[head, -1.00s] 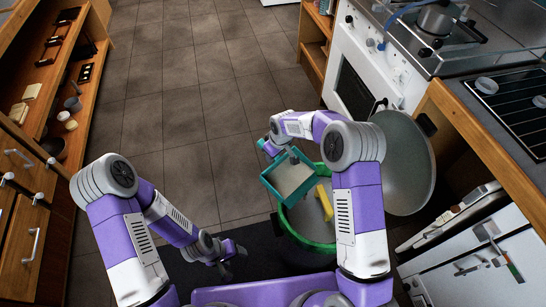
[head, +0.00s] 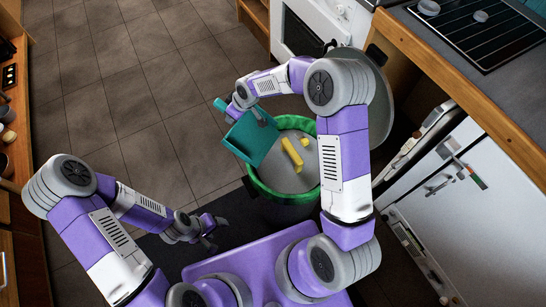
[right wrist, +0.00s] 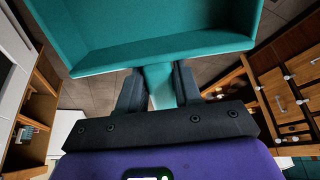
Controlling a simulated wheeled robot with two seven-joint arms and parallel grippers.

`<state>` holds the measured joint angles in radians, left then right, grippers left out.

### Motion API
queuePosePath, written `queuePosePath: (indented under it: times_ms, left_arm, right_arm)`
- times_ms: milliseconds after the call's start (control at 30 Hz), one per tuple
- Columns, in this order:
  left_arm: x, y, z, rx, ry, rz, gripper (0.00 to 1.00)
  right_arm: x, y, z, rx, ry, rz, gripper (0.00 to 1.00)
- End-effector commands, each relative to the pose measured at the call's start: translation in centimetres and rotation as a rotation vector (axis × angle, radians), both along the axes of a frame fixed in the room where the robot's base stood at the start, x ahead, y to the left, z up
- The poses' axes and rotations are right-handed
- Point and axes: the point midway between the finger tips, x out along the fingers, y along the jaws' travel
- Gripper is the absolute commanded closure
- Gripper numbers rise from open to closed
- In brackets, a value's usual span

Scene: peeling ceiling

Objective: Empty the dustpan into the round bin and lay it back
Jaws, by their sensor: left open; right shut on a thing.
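The teal dustpan (head: 250,138) is tilted at the left rim of the round bin, partly over its opening. Its inside shows bare teal in the right wrist view (right wrist: 160,30). My right gripper (right wrist: 160,90) is shut on the dustpan's handle. The round bin has a green rim (head: 275,194) and stands open on a dark mat. A yellow block (head: 291,155) and a smaller yellow piece (head: 304,142) lie inside it on a grey surface. My left gripper (head: 210,232) is open and empty, left of the bin, above the mat.
A round grey lid (head: 381,100) stands raised behind the bin, partly hidden by my right arm. A wooden counter (head: 460,85) and white appliance (head: 455,195) are on the right. The tiled floor (head: 135,95) at left is clear.

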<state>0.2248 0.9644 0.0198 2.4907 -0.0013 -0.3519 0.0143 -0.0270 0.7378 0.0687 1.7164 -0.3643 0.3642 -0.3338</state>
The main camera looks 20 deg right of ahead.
Motion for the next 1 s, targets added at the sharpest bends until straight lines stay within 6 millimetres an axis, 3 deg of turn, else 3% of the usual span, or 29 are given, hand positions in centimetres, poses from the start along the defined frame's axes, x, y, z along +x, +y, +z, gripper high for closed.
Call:
queuePosePath:
  times_ms: [333, 467, 633, 1000]
  left_arm:
    - [0.0, 0.0, -0.3, 0.000, 0.000, 0.000, 0.36]
    - [0.0, 0.0, -1.3, 0.000, 0.000, 0.000, 0.36]
    - [0.0, 0.0, -1.0, 0.000, 0.000, 0.000, 0.36]
    - [0.0, 0.0, -1.0, 0.000, 0.000, 0.000, 0.36]
  right_arm:
    - [-0.1, -0.2, 0.3, 0.016, -0.019, -0.003, 1.00]
    - [-0.8, -0.9, 1.5, 0.065, -0.086, -0.004, 1.00]
    - [-1.4, -1.2, 3.0, 0.119, -0.151, -0.003, 1.00]
    - [-1.6, -1.3, 3.2, 0.128, -0.164, -0.001, 1.00]
